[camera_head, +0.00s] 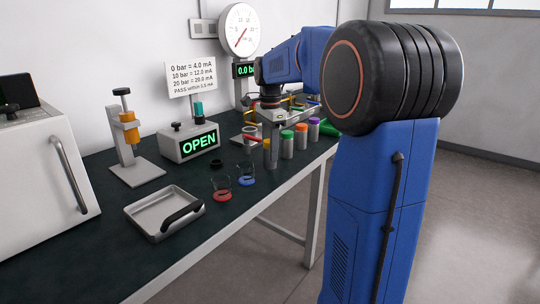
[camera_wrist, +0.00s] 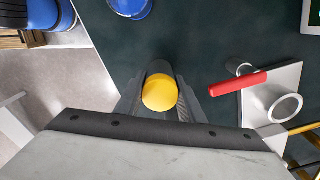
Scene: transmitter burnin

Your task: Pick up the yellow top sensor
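The yellow top sensor's round yellow cap (camera_wrist: 159,93) shows in the wrist view, between the two fingers of my gripper (camera_wrist: 160,100). The fingers lie close along both sides of the cap, but I cannot tell whether they press on it. The cap hides most of the sensor's body. In the head view my gripper (camera_head: 268,112) points down over the bench at the near end of the sensor row.
A red handle (camera_wrist: 238,83) lies beside my gripper. The OPEN display box (camera_head: 190,143) and a grey tray (camera_head: 148,207) stand to the left. The bench's front edge is near.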

